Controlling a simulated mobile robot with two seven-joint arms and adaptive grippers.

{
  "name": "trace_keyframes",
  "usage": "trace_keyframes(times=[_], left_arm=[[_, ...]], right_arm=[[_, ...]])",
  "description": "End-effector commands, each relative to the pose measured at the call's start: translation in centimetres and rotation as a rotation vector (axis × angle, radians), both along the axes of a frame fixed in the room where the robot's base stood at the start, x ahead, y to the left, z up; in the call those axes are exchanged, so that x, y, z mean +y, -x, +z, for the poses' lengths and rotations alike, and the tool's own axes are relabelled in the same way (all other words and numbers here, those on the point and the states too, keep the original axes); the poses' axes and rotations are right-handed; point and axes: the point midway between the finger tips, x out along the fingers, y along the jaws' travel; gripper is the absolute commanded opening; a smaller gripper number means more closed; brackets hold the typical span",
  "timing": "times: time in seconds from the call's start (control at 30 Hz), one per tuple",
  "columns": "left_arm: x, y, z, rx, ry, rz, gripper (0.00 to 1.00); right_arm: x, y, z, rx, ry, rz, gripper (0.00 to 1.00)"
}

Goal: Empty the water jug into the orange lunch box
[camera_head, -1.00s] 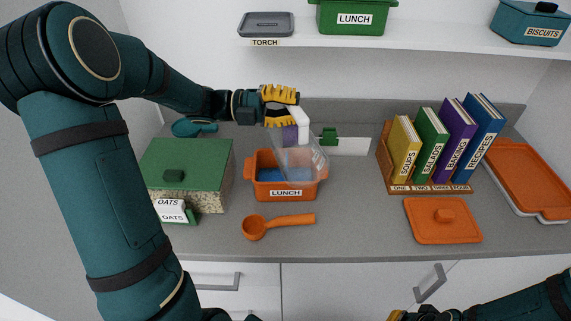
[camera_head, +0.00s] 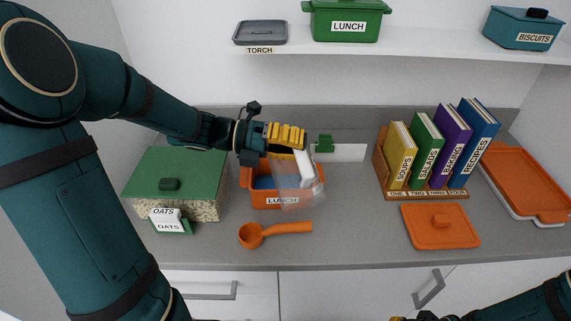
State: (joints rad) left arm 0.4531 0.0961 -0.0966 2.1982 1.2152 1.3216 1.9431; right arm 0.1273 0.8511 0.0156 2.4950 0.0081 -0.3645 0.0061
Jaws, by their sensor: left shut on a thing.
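The clear water jug (camera_head: 290,192) with a white handle (camera_head: 302,168) is tilted over the right part of the orange lunch box (camera_head: 262,200). It overlaps the box's front label, and I cannot tell whether it touches the box. My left gripper (camera_head: 288,146) is shut on the jug, above the box's back rim. Blue water (camera_head: 262,182) shows inside the box at left. Whether water remains in the jug is unclear. Only a yellow bit of my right gripper (camera_head: 397,319) shows at the bottom edge.
An orange scoop (camera_head: 274,232) lies in front of the box. An oats bin (camera_head: 180,178) stands at left. An orange lid (camera_head: 440,225), a rack of books (camera_head: 430,194) and an orange tray (camera_head: 530,180) are at right. A shelf (camera_head: 410,46) runs above.

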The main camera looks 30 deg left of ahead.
Motion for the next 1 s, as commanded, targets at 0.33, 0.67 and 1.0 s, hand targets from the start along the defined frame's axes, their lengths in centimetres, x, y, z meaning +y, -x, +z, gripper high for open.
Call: trace_keyframes(times=[0.33,0.67,1.0], left_arm=[[-0.8,3.3,1.7,-0.538,-0.487,-0.189,0.0],[-1.0,5.4,2.4,-0.923,-0.717,-0.307,0.0],[-1.0,5.6,2.6,-0.967,-0.736,-0.321,0.0]], right_arm=[[0.1,0.6,-1.9,0.013,-0.003,0.01,0.0],[0.2,0.9,-2.8,0.02,-0.005,0.016,0.0],[0.2,1.0,-2.8,0.021,-0.005,0.017,0.0]])
